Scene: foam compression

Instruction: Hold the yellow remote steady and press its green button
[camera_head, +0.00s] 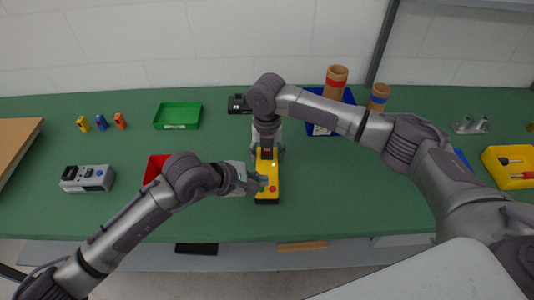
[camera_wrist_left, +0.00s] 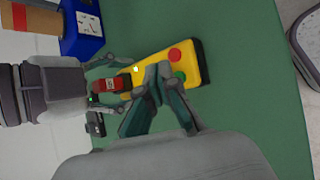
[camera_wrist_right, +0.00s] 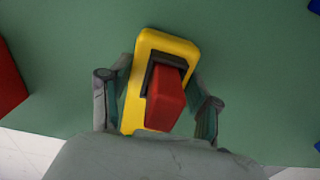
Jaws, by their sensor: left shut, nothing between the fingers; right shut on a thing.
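The yellow remote (camera_head: 267,195) lies on the green table in front of me. In the left wrist view it shows a red button (camera_wrist_left: 174,55) and a green button (camera_wrist_left: 180,77). My right gripper (camera_head: 267,153) is shut on the remote's far end; in the right wrist view its fingers flank the yellow body (camera_wrist_right: 150,42), beside a large red block (camera_wrist_right: 165,98) in a black mount. My left gripper (camera_head: 260,181) is shut and empty, its tips over the remote's near part. In the left wrist view its fingertips (camera_wrist_left: 158,70) are close beside the green button; I cannot tell whether they touch.
A red bin (camera_head: 154,168) is left of the remote, partly behind my left arm. A grey device (camera_head: 88,178) and a green tray (camera_head: 178,115) are farther left. A blue bin (camera_head: 322,129) with cardboard tubes stands behind my right arm. A yellow bin (camera_head: 510,166) is far right.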

